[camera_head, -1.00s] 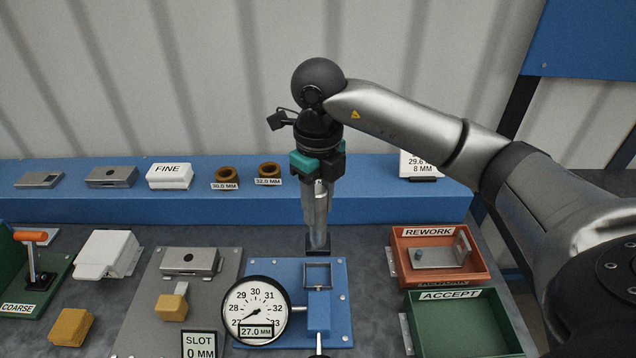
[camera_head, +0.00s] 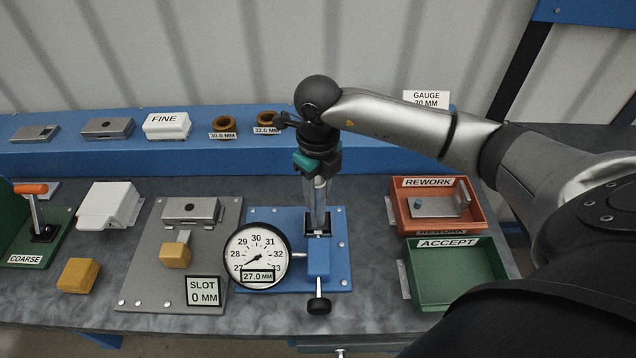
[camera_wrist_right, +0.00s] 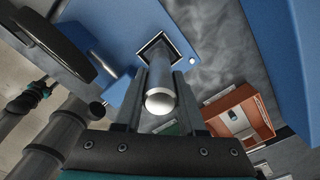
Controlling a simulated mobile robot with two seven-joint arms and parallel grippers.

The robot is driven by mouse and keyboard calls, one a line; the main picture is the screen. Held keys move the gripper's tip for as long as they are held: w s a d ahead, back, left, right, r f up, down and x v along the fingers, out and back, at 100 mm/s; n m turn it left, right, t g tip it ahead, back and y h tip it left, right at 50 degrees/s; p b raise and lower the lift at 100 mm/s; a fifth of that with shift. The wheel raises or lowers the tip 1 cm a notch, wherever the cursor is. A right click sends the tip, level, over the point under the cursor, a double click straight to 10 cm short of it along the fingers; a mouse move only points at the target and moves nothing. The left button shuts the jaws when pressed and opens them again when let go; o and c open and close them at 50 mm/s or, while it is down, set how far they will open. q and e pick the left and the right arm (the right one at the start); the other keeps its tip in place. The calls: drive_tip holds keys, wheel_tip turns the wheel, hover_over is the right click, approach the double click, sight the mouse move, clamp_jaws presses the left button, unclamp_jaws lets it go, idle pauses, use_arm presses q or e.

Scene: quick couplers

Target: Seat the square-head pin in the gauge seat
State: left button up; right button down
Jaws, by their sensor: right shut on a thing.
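The square-head pin (camera_wrist_right: 160,88) is a bright steel cylinder, held between the two fingers of my right gripper (camera_head: 317,207). The gripper is shut on it and points straight down. The pin (camera_head: 320,192) looks upright, its lower end at the square gauge seat (camera_head: 318,232) on the blue gauge plate (camera_head: 275,220). The wrist view shows a dark square at the pin's far end, lined up with the seat frame (camera_wrist_right: 158,42). I cannot tell whether the head is inside the seat or just above it. The dial (camera_head: 256,256) reads 27.0 MM.
A black-knobbed plunger (camera_head: 319,304) stands at the gauge's front. The orange REWORK tray (camera_head: 480,222) holds a metal part; the green ACCEPT tray (camera_head: 410,290) is empty. A grey slot plate (camera_head: 150,275) lies left. A blue shelf (camera_head: 70,155) runs behind.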

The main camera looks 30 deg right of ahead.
drive_tip(key=shift+w+r, duration=0.1)
drive_tip(key=shift+r, duration=0.05)
drive_tip(key=c, duration=0.5)
unclamp_jaws()
drive_tip(key=shift+f, duration=0.25)
drive_tip(key=shift+r, duration=0.1)
drive_tip(key=shift+r, duration=0.2)
wheel_tip(320, 180, up, 12)
drive_tip(key=shift+f, duration=0.1)
